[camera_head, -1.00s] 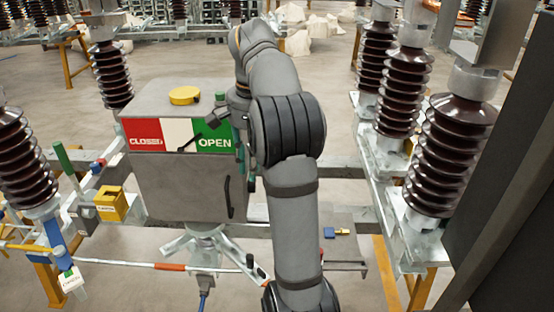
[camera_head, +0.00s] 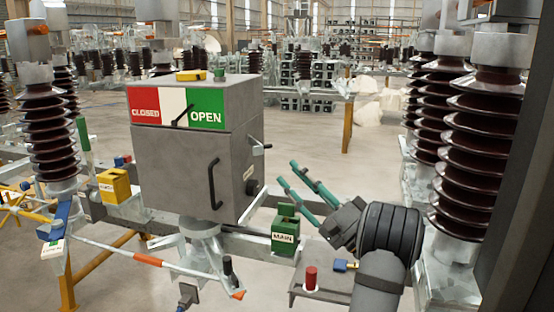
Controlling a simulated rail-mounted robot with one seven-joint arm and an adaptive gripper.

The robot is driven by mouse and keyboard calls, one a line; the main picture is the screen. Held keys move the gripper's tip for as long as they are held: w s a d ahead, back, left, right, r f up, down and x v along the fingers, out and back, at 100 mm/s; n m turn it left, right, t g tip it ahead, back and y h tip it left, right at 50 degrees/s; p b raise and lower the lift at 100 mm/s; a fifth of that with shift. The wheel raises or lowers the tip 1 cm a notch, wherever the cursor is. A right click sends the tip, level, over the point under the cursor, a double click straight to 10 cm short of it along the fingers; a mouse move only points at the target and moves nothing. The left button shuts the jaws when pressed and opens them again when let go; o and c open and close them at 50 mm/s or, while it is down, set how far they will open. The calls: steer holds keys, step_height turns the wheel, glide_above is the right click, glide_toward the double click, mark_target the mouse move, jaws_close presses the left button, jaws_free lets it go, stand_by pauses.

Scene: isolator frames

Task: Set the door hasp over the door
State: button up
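The grey cabinet (camera_head: 245,135) stands left of centre. Its front door (camera_head: 175,175) looks shut and bears a black bar handle (camera_head: 213,185). A small silver piece that looks like the door hasp (camera_head: 258,148) sticks out to the right from the cabinet's side face, apart from the door front. My gripper (camera_head: 287,172) is right of the cabinet. Its two teal fingers are spread apart, empty, and point up and left towards the cabinet's side. They appear clear of the hasp.
A green MAIN lock block (camera_head: 285,235) stands below my fingers. A red cylinder (camera_head: 310,278) and a blue padlock (camera_head: 341,265) are on a grey shelf at lower right. Brown ribbed insulators (camera_head: 475,150) stand at right. A yellow box (camera_head: 114,186) is left of the cabinet.

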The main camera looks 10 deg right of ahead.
mark_target(257, 143)
steer(key=p+x, duration=0.5)
steer(key=x, duration=0.4)
steer(key=shift+a, duration=0.15)
steer(key=shift+c, duration=0.3)
steer(key=c, duration=0.7)
steer(key=shift+r, duration=0.1)
jaws_close()
